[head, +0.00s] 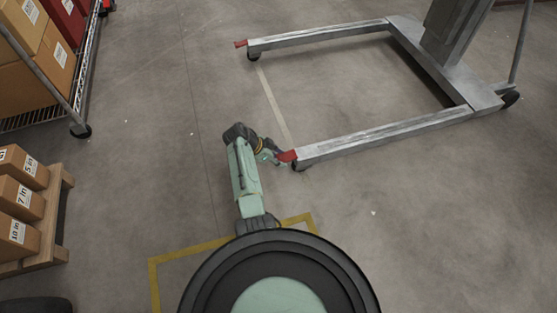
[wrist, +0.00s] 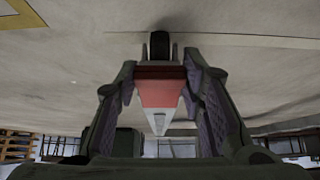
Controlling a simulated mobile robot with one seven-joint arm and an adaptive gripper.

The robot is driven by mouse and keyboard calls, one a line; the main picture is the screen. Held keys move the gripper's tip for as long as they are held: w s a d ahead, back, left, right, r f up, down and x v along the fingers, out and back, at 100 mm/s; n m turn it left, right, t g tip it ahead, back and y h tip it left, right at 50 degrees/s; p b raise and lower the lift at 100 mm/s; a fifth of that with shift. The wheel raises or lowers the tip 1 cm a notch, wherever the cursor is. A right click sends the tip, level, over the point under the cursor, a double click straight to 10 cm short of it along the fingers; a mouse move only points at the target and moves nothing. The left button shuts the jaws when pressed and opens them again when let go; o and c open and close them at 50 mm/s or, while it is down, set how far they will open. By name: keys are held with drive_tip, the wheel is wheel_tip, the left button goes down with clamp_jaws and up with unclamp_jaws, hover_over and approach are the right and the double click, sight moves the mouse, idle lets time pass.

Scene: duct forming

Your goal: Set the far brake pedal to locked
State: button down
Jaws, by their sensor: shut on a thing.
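The wheeled metal lift base has a red brake pedal at the end of each of two legs. The pedal on the leg farther from me (head: 240,43) sticks out to the left, with nothing of mine near it. The pedal on the nearer leg (head: 288,156) is at my gripper (head: 277,158). In the wrist view my gripper (wrist: 159,82) has its fingers on both sides of this red pedal (wrist: 160,92), which has a pale tip, and is shut on it. A dark caster (wrist: 159,45) shows behind it. I cannot tell either pedal's lock state.
The nearer leg (head: 390,132) and the farther leg (head: 320,38) of the lift base run right to its mast (head: 453,35). A wire rack with boxes (head: 40,55) and a wooden pallet with cartons (head: 60,205) stand at left. The floor between is clear.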

drive_tip(key=shift+s+f, duration=0.1)
drive_tip(key=c, duration=1)
unclamp_jaws()
drive_tip(key=shift+c, duration=0.2)
drive_tip(key=v, duration=1.2)
